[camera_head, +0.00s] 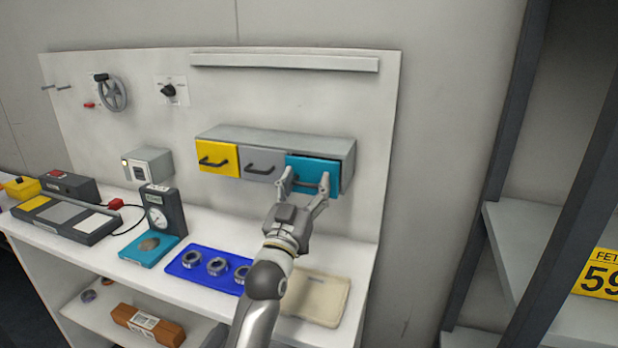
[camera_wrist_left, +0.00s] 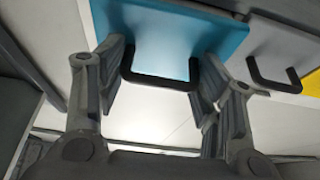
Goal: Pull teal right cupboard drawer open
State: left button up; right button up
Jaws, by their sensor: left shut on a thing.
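The cupboard (camera_head: 345,150) on the back panel has a yellow, a grey and a teal drawer in a row. The teal drawer (camera_head: 318,170) is the right one; its front seems to stand slightly out from the cupboard face. In the left wrist view, its front (camera_wrist_left: 165,35) carries a dark bar handle (camera_wrist_left: 160,82). My left gripper (camera_head: 306,186) is at this drawer, its two fingers at the two ends of the handle, shut on it. The fingers hide part of the handle in the head view. My right gripper is not in view.
Below on the white bench lie a blue tray (camera_head: 180,263) with several metal rings, a beige pad (camera_head: 325,298), and a dial gauge (camera_head: 158,215) on a teal base. The grey drawer (camera_head: 258,162) and yellow drawer (camera_head: 217,157) look shut. A dark-framed shelf (camera_head: 510,235) stands at right.

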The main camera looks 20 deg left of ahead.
pick_arm(q)
jog(key=s+p, duration=0.1)
jog(key=s, duration=0.3)
jog(key=shift+s, duration=0.3)
jog(key=o, duration=1.2)
jog(key=shift+d, duration=0.15)
jog(key=v, duration=1.2)
